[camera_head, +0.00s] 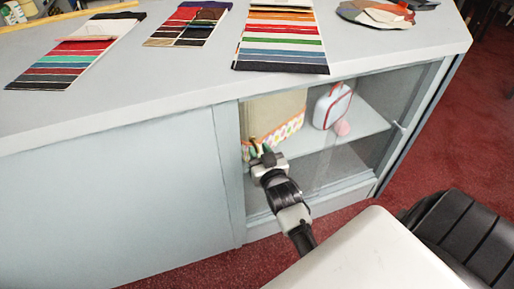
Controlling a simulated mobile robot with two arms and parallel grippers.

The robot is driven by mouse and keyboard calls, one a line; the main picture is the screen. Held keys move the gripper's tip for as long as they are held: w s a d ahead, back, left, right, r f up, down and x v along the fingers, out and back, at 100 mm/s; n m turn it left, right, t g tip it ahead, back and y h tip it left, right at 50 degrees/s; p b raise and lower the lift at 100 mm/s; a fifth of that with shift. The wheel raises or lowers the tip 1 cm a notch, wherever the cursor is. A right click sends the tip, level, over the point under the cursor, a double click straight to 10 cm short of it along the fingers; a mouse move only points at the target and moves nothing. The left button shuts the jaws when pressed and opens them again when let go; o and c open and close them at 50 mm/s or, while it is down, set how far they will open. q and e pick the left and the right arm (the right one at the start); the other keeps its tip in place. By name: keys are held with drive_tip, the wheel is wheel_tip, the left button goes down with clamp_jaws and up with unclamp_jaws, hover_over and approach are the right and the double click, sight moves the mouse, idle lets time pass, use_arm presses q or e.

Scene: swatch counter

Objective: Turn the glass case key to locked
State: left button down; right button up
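The glass case (355,160) is the glazed section in the front of the pale counter. Its glass front looks closed. A small pale fitting (399,126) sits near the right side of the glass; I cannot tell whether it is the key or a handle. No key can be clearly made out. My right gripper (260,152) is in front of the left part of the glass, close to the frame, and hides what is behind it. It is too small and dark to tell whether its fingers are open or shut. My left gripper is not in view.
Inside the case, a tan folder (275,113) and a white, red-edged bag (331,106) stand on a shelf. Striped swatch cards (283,42) and a fan of colour samples (375,13) lie on the counter top (190,80). Red carpet (440,135) is open at the right.

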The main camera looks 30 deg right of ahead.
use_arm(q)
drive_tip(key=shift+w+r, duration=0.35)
use_arm(e)
drive_tip(key=shift+x, duration=1.05)
clamp_jaws()
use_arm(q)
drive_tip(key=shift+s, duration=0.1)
